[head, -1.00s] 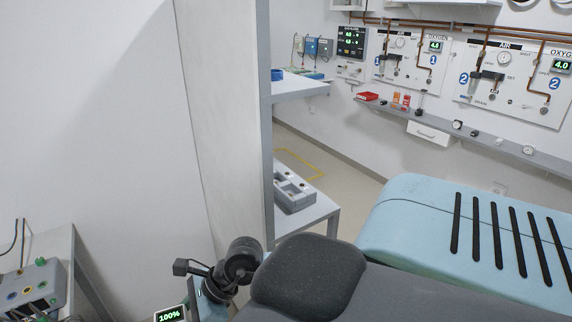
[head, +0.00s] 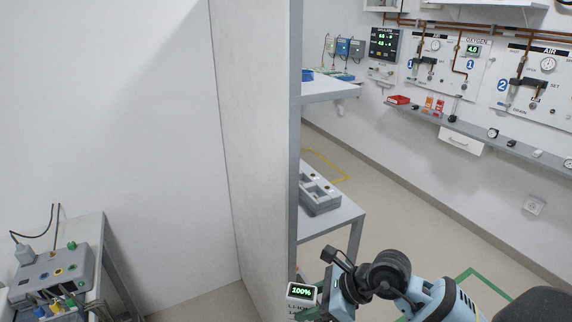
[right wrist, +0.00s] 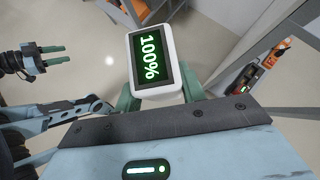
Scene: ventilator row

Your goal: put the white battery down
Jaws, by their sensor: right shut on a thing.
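The white battery (head: 302,292) shows at the bottom middle of the head view, its green display reading 100%. In the right wrist view the battery (right wrist: 158,58) sits upright at the end of my right gripper (right wrist: 160,98), which is shut on it. The green fingers show at both sides of the battery's lower end. In the head view the right gripper is mostly hidden at the bottom edge.
A tall partition (head: 296,130) stands left of a two-level shelf; a grey holder (head: 318,195) lies on its lower board. A grey box with coloured sockets (head: 50,275) stands on a bench at lower left. Gas panels (head: 445,65) and a wall ledge (head: 480,135) are at upper right.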

